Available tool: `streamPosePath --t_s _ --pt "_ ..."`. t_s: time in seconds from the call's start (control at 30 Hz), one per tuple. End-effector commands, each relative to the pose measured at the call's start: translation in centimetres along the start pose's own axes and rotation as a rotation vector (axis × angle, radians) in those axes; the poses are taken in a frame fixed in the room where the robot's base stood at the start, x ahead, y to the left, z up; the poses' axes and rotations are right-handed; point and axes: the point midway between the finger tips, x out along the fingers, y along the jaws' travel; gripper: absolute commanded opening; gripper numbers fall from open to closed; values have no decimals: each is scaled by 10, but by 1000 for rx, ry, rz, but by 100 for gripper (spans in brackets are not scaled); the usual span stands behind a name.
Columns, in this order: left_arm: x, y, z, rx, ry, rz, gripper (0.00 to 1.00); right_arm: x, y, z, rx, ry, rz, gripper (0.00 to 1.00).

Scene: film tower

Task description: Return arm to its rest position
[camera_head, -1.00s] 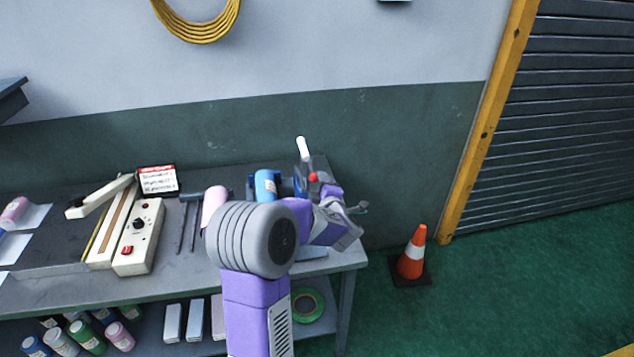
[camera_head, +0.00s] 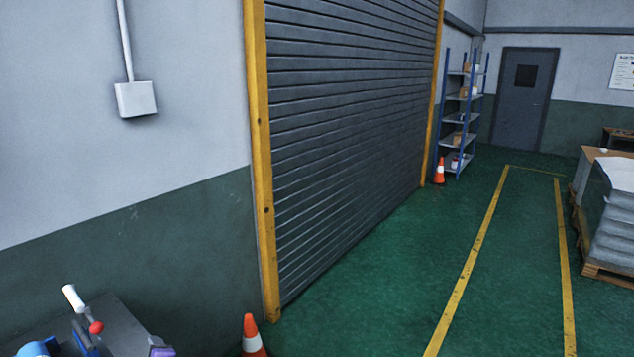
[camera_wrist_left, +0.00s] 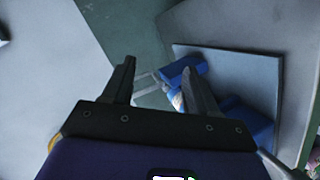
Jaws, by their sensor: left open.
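My left gripper (camera_wrist_left: 160,78) is open in the left wrist view, its two dark fingers apart. Nothing is clearly held between them. A blue device on a flat plate (camera_wrist_left: 235,75) lies beyond and to the right of the fingers; the right finger overlaps part of it. In the head view only a small purple piece of my arm (camera_head: 160,346) shows at the bottom edge, beside the bench corner (camera_head: 125,325). My right gripper is in neither view.
A lever with a white handle (camera_head: 73,297) and red knob (camera_head: 96,328) stands on the bench. A traffic cone (camera_head: 251,338) is right of it. A roller door (camera_head: 345,130) and open green floor (camera_head: 400,270) lie beyond. A loaded pallet (camera_head: 607,270) is at right.

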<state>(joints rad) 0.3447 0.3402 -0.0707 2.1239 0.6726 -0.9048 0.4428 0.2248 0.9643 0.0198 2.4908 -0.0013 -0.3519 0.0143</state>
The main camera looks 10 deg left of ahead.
Motion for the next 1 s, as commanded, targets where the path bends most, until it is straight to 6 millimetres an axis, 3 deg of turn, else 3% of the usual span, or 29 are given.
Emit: streamPosePath --t_s 0.03,0.2,0.3,0.43,0.57,0.7,0.83,1.0 --pt "-4 -20 38 89 -98 -23 58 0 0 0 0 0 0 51" --pt "-38 -89 145 386 -428 -73 58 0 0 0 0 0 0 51" --pt "-72 -135 197 553 -630 -91 58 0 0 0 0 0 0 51" --pt "-131 -198 248 763 -904 -106 58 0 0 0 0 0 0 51" --pt "-198 -258 277 952 -1178 -104 58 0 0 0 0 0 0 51" --pt "-260 -305 285 1100 -1418 -88 58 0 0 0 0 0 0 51" --pt "-293 -328 284 1173 -1549 -73 58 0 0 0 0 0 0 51" --pt "-304 -335 282 1198 -1595 -64 58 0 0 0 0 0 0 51"
